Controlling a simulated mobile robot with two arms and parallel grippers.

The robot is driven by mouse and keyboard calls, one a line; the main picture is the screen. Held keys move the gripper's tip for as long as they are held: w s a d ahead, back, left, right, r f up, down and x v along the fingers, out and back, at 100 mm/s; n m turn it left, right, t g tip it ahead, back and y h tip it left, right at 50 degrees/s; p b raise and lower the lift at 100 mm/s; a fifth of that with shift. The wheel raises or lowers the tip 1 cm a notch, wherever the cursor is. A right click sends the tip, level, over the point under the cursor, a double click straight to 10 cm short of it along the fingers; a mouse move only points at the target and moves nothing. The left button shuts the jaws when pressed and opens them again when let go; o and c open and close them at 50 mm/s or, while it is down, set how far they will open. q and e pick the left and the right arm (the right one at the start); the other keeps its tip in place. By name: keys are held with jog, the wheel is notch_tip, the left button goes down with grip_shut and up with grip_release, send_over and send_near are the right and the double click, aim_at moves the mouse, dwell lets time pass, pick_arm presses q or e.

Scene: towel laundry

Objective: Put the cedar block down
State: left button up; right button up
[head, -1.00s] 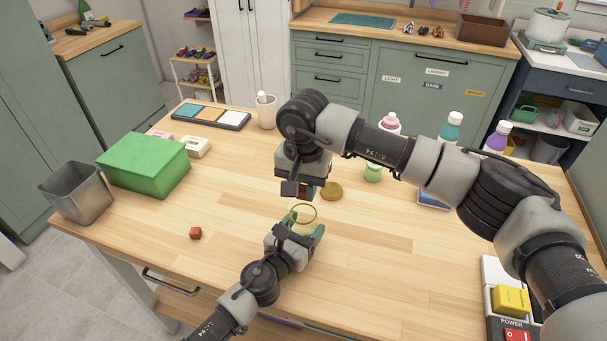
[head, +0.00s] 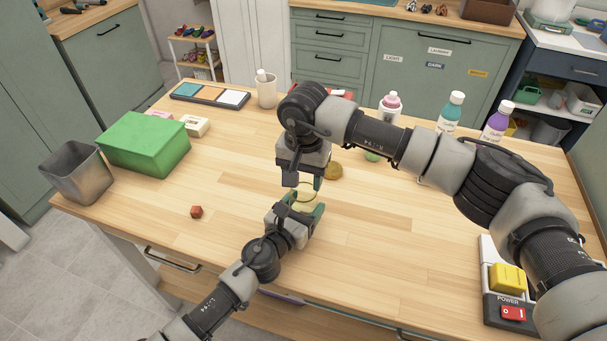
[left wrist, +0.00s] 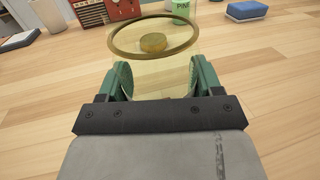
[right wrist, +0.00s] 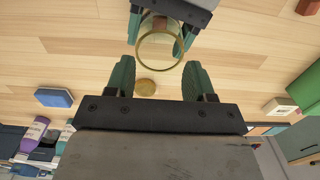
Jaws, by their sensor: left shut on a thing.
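The cedar block (head: 196,212), a small red-brown cube, lies on the wooden table, left of both grippers. A red-brown block (right wrist: 308,6) also shows at the corner of the right wrist view. My left gripper (head: 303,207) is shut on a clear yellowish jar (left wrist: 152,78) with a gold rim; the jar's mouth is open. My right gripper (head: 304,182) is just above the jar; its fingers (right wrist: 158,80) stand apart with nothing between them. A round gold lid (right wrist: 147,88) lies on the table beyond the jar.
A green box (head: 143,143) and a grey metal bin (head: 76,172) stand at the table's left. A power switch box (head: 510,312) sits at the right front. Bottles (head: 452,112) stand at the back right. The table around the cedar block is clear.

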dwell(0.5)
notch_tip(320, 180, up, 7)
dwell(0.4)
pick_arm(q)
jog(key=o, duration=1.1)
jog(key=shift+o, duration=0.2)
jog(key=shift+s+a, duration=0.1)
jog(key=shift+s, duration=0.05)
